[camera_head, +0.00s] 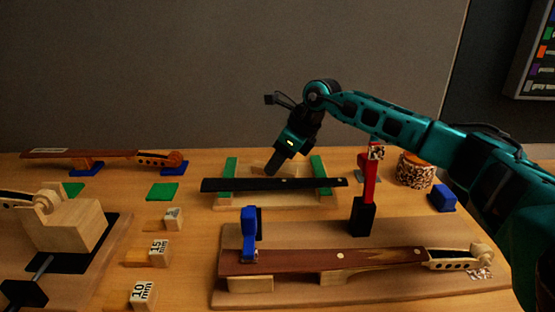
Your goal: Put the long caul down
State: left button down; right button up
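A long black bar (240,185), which I take for the long caul, lies level across two green strips of a pale wooden stand (290,200) at the middle of the bench. I cannot tell whether it rests on the strips or hovers just over them. My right gripper (273,170) points down at the bar's middle, its dark fingertips at or just behind the bar's back edge. Whether the fingers are closed on the bar is not clear. My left gripper is out of view.
A violin neck with a brown fingerboard (300,258) lies in front, with a blue clamp (249,230) at its left end. A red clamp (369,185) stands upright at right. Marked wooden blocks (160,249) and a green pad (162,191) are at left.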

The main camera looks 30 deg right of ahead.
jog(key=o, duration=0.3)
